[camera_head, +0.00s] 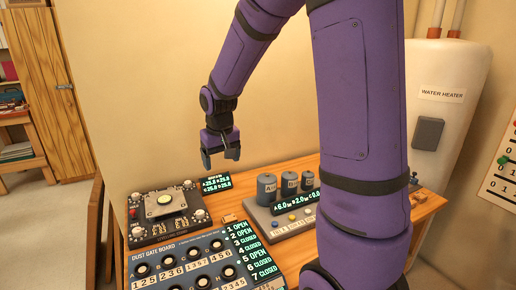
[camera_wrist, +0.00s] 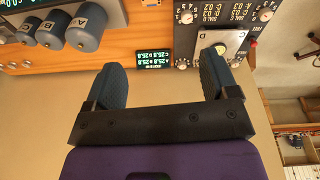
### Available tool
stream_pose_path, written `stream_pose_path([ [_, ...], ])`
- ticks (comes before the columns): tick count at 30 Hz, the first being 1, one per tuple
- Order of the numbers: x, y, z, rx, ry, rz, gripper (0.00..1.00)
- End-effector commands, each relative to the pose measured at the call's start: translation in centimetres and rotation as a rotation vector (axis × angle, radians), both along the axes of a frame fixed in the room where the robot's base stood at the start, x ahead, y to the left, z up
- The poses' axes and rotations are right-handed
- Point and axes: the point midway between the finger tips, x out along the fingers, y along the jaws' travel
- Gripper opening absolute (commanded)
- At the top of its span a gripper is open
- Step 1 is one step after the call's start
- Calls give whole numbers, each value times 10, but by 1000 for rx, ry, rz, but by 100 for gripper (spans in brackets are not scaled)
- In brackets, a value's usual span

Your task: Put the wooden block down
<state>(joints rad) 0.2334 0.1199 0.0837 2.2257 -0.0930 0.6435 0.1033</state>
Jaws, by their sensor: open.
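A small wooden block (camera_head: 230,219) appears to rest on the wooden bench (camera_head: 293,258), between the dust gate board and the panel with cylinders. Its colour is close to the bench, so its outline is hard to make out. My gripper (camera_head: 220,157) is open and empty, above the back edge of the bench and well clear of the block. In the wrist view my two blue-grey fingers (camera_wrist: 162,68) are spread apart with nothing between them. A small pale thing at that view's top edge may be the block, but I cannot tell.
A dust gate board (camera_head: 195,262) and a black panel with a dial (camera_head: 163,212) fill the bench's left. A panel with grey cylinders (camera_head: 267,190) stands right of them. A small display (camera_head: 216,184) is at the back. A water heater (camera_head: 445,110) stands behind right.

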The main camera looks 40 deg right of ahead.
Motion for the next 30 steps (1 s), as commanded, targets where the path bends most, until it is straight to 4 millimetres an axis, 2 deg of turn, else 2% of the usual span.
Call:
stream_pose_path([
  [1, -11, 6, 17, -6, -23, 10, 80],
  [6, -50, 25, 61, -17, -77, 42, 80],
  [15, -129, 54, 116, -18, -176, 100, 80],
  [24, -208, 73, 140, 0, -270, 161, 80],
  [30, -237, 78, 143, 11, -303, 186, 80],
])
